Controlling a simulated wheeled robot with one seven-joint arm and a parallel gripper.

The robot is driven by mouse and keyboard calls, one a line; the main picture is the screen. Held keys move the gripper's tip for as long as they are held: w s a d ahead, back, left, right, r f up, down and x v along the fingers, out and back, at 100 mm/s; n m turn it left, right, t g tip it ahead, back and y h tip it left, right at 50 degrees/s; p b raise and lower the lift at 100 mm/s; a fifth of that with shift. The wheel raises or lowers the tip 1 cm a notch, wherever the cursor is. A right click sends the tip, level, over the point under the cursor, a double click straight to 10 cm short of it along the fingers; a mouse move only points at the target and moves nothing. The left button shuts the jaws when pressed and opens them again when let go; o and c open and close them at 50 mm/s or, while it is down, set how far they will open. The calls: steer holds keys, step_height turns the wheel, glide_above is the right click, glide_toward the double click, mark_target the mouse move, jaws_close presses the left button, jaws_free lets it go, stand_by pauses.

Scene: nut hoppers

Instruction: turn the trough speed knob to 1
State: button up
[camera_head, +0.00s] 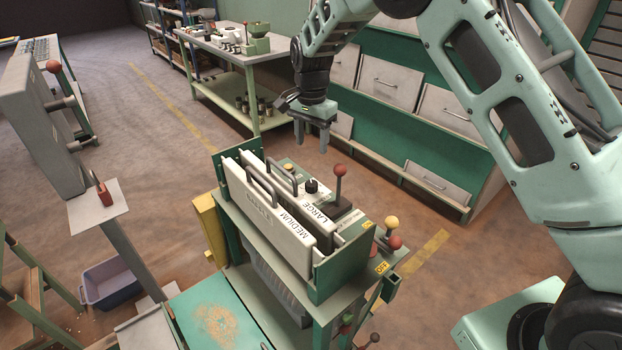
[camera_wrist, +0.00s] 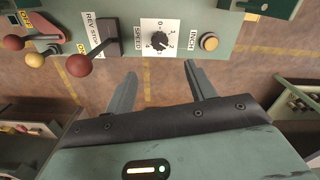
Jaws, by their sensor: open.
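The speed knob (camera_wrist: 159,41) is a black round knob on a white dial plate (camera_wrist: 148,52) marked SPEED, with small numbers around it. The number it points at is too small to tell. In the head view the knob (camera_head: 311,186) stands on top of the green machine, behind the white MEDIUM and LARGE plates. My gripper (camera_head: 313,148) is open and empty, pointing down above the knob and apart from it. In the wrist view its two fingers (camera_wrist: 160,74) are spread, with the knob just beyond the gap between their tips.
A red-ball lever (camera_head: 340,170) rises close beside the knob; it also shows in the wrist view (camera_wrist: 78,66). A yellowish INCH button (camera_wrist: 209,42) sits on the knob's other side. Red and yellow ball handles (camera_head: 392,232) are at the machine's end. Green cabinets (camera_head: 385,140) stand behind.

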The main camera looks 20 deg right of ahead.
mark_target(312, 183)
step_height(312, 183, down, 13)
steer(key=shift+f+p, duration=0.2)
steer(key=shift+p, duration=0.95)
steer(key=c, duration=1)
